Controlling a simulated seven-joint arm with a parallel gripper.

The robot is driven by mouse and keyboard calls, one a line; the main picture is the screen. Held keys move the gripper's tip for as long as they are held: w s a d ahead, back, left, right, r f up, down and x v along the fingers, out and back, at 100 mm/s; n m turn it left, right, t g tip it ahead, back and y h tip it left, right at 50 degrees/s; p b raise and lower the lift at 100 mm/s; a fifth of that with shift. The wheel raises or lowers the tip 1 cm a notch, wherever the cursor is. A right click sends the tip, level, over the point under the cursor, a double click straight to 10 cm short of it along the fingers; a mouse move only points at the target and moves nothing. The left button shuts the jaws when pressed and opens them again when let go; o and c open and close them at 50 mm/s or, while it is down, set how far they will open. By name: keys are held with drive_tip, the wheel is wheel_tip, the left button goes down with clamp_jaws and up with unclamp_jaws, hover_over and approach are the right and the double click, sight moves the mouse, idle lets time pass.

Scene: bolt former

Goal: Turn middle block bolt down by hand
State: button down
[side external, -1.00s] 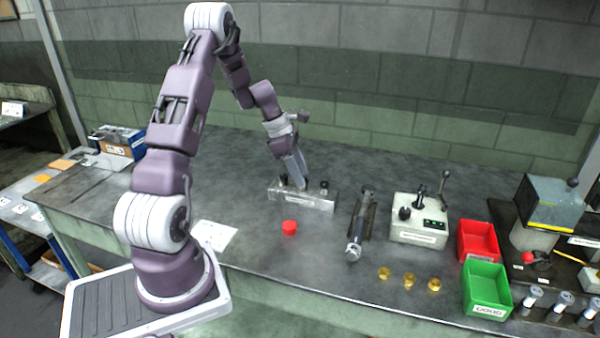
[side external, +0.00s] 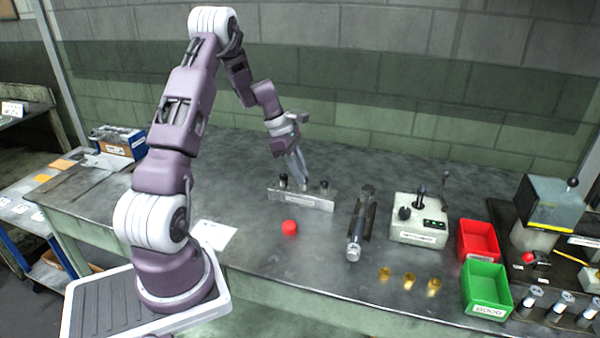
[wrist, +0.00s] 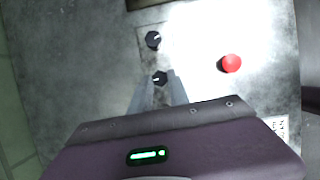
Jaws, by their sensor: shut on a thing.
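The grey metal bolt block (side external: 315,203) lies on the bench, with a dark bolt head showing near its left end (side external: 283,180) and another near its right end (side external: 324,186). My gripper (side external: 303,183) points down at the middle of the block. In the wrist view my gripper (wrist: 159,88) has its fingers on either side of the middle bolt (wrist: 159,77), a dark knob with a pale mark, and is shut on it. Another dark bolt head (wrist: 153,39) stands clear beyond the fingertips. The remaining bolt is hidden in the wrist view.
A red round piece (side external: 290,228) lies in front of the block. To the right are a cylindrical tool in a cradle (side external: 357,232), a control box with levers (side external: 420,218), several brass pieces (side external: 409,281), a red bin (side external: 477,240) and a green bin (side external: 487,290).

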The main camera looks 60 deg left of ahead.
drive_tip(key=m, duration=0.2)
drive_tip(key=m+g+h, duration=0.1)
drive_tip(key=m, duration=0.1)
drive_tip(key=m+g, duration=0.1)
drive_tip(key=m, duration=0.2)
drive_tip(key=shift+w+a, duration=0.2)
drive_tip(key=shift+w, duration=0.15)
drive_tip(key=m+g, duration=0.1)
drive_tip(key=m, duration=0.1)
drive_tip(key=m+g, duration=0.1)
drive_tip(key=m, duration=0.3)
drive_tip(key=shift+w+m+g, duration=0.25)
drive_tip(key=shift+m+g, duration=0.05)
drive_tip(key=shift+g, duration=0.1)
drive_tip(key=m, duration=0.2)
drive_tip(key=m+g, duration=0.1)
drive_tip(key=m, duration=0.1)
drive_tip(key=m+y, duration=0.1)
drive_tip(key=m, duration=0.1)
drive_tip(key=shift+w+d+r+g, duration=0.1)
drive_tip(key=shift+w+d+g, duration=0.15)
drive_tip(key=shift+g, duration=0.15)
drive_tip(key=m+y, duration=0.1)
drive_tip(key=m, duration=0.2)
drive_tip(key=m+g+y, duration=0.1)
drive_tip(key=m, duration=0.2)
drive_tip(key=shift+w+d, duration=0.1)
drive_tip(key=shift+d, duration=0.1)
drive_tip(key=shift+m+y, duration=0.3)
drive_tip(key=shift+m, duration=0.1)
